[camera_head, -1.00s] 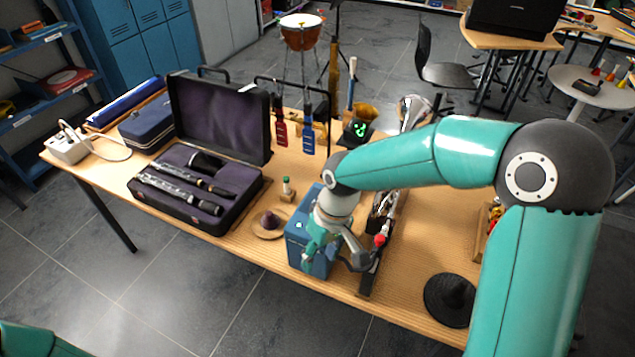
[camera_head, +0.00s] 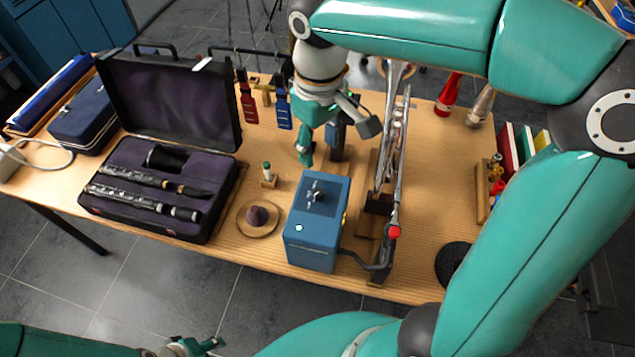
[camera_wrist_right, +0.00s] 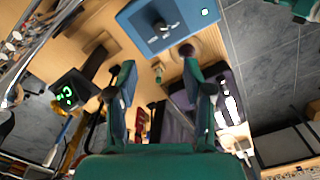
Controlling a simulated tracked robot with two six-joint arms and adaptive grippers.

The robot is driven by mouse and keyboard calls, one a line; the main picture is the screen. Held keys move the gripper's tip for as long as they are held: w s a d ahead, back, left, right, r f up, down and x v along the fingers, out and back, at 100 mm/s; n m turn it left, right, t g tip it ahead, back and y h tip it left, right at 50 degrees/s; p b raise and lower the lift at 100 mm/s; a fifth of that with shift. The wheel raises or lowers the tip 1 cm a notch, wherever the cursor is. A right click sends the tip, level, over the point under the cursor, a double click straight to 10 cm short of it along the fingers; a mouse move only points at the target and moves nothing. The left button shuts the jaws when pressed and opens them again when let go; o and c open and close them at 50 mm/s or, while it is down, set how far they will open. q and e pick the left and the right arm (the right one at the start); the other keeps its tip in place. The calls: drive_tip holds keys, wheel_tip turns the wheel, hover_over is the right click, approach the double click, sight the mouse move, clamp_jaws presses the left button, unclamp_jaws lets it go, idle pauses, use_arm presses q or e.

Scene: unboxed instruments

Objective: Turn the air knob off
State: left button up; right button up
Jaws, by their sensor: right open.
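The blue box (camera_head: 316,230) stands near the table's front edge, with a dark knob (camera_head: 316,195) on its top panel and a lit green light (camera_head: 299,228). The box's top also shows in the right wrist view (camera_wrist_right: 185,30), with the knob (camera_wrist_right: 161,28) between printed labels too small to read. My right gripper (camera_head: 337,142) is open and empty, behind the box and apart from the knob in the head view. Its two fingers frame the right wrist view (camera_wrist_right: 158,66). My left gripper (camera_head: 190,348) is at the bottom edge, partly cut off.
An open case (camera_head: 225,185) with dark instrument pieces lies left of the box. A round wooden stand (camera_head: 272,226) with a purple piece sits just beside the box. A silver instrument (camera_head: 398,165) stands close on the right, joined by a dark hose. The floor in front is clear.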

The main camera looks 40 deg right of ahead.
sight(319, 191)
wheel_tip(319, 191, down, 14)
drive_tip(key=shift+r, duration=0.2)
clamp_jaws()
idle(0.4)
